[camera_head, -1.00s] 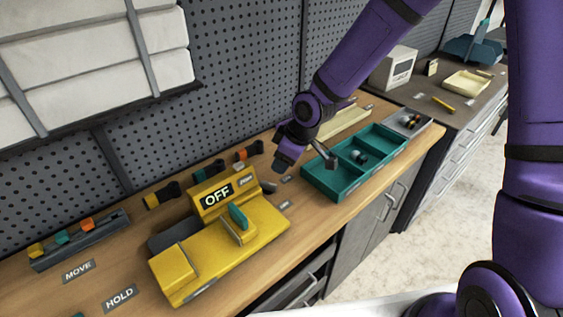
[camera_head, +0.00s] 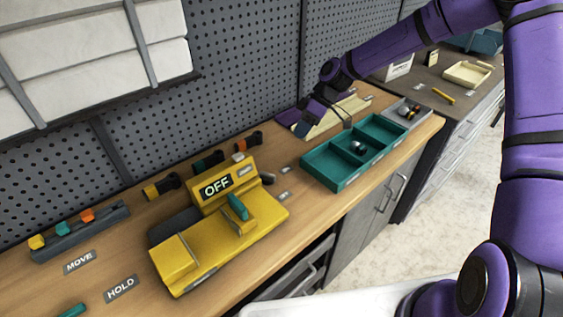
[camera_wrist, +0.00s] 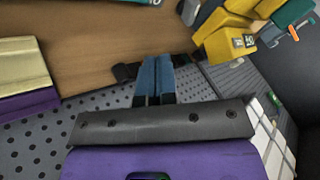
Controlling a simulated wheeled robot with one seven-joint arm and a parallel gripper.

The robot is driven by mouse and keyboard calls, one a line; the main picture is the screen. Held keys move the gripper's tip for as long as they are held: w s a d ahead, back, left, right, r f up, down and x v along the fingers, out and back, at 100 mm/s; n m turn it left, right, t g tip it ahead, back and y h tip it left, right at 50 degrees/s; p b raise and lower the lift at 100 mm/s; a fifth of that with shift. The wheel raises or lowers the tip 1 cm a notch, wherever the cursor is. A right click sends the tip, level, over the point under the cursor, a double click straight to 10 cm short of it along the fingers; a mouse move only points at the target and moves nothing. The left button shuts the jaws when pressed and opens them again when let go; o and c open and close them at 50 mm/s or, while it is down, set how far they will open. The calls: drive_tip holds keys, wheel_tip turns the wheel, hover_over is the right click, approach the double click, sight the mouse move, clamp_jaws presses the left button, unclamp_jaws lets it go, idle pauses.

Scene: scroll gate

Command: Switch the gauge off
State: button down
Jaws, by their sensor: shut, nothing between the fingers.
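The yellow gauge (camera_head: 190,262) sits on the wooden workbench in the head view. Its display (camera_head: 216,187) reads OFF, and a teal lever (camera_head: 238,207) stands up on its top. The gauge also shows at the upper right of the wrist view (camera_wrist: 225,40). My gripper (camera_head: 347,123) is well to the right of the gauge, above the bench by the teal tray. In the wrist view its blue fingers (camera_wrist: 156,62) are together, with nothing between them. It is apart from the gauge.
A teal divided tray (camera_head: 331,180) stands on the bench right of the gauge. A cream holder (camera_head: 325,125) lies behind it. A rack with coloured pieces (camera_head: 80,235) and MOVE (camera_head: 79,263) and HOLD (camera_head: 121,289) labels are at left. A pegboard wall (camera_head: 250,80) rises behind.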

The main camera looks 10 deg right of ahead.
approach(279, 177)
drive_tip(key=a+f, duration=0.2)
drive_tip(key=w+a+f, duration=0.1)
drive_tip(key=f, duration=0.1)
drive_tip(key=shift+w+a+f, duration=0.15)
drive_tip(key=shift+a+f, duration=0.05)
drive_tip(key=shift+a, duration=0.15)
drive_tip(key=shift+s+a+r, duration=0.1)
drive_tip(key=shift+s+a, duration=0.15)
drive_tip(key=shift+s, duration=0.3)
drive_tip(key=shift+s+a+r, duration=0.1)
drive_tip(key=shift+s+a, duration=0.15)
drive_tip(key=shift+s, duration=0.35)
drive_tip(key=shift+s+a, duration=0.3)
drive_tip(key=shift+s, duration=0.25)
drive_tip(key=shift+s+m, duration=0.2)
drive_tip(key=shift+m, duration=0.1)
